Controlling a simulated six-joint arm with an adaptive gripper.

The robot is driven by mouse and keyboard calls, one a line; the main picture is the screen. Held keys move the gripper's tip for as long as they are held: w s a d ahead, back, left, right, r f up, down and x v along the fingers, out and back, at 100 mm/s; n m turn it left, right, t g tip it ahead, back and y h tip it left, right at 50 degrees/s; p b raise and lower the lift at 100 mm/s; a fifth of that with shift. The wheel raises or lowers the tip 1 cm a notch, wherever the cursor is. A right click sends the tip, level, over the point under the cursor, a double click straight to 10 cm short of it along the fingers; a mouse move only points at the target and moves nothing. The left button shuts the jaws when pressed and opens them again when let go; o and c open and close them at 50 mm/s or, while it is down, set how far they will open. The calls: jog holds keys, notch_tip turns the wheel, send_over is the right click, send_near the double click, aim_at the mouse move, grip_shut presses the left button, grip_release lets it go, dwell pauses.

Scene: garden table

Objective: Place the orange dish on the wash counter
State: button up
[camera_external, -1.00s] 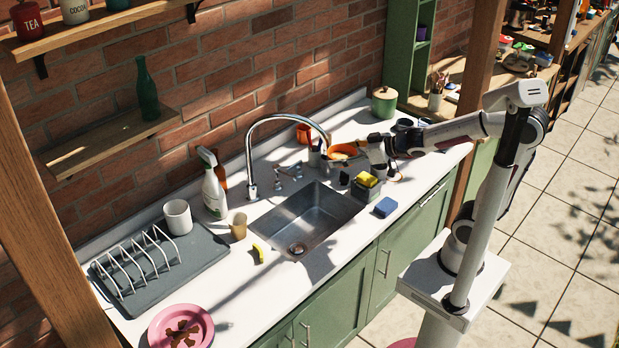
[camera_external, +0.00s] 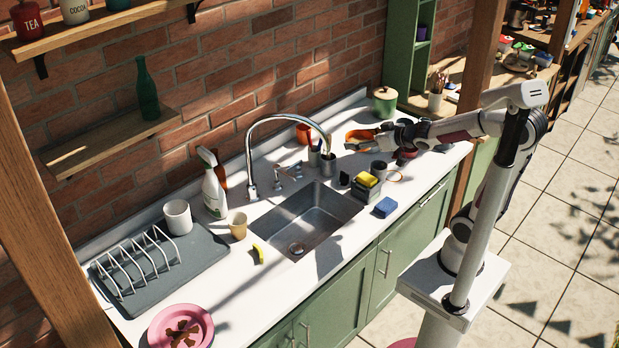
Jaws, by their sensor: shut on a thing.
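The orange dish (camera_external: 358,134) is right of the faucet, over the back part of the white wash counter (camera_external: 240,288).
The faucet (camera_external: 250,160) arches beside the sink (camera_external: 305,218). Sponges (camera_external: 367,180) sit right of the sink.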

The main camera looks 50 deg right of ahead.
jog(key=shift+w+d+f, duration=0.1)
jog(key=shift+w+f, duration=0.15)
jog(key=shift+w, duration=0.05)
jog(key=shift+w+f+m+h, duration=0.35)
jog(key=shift+w+m+h, duration=0.05)
jog(key=shift+w, duration=0.05)
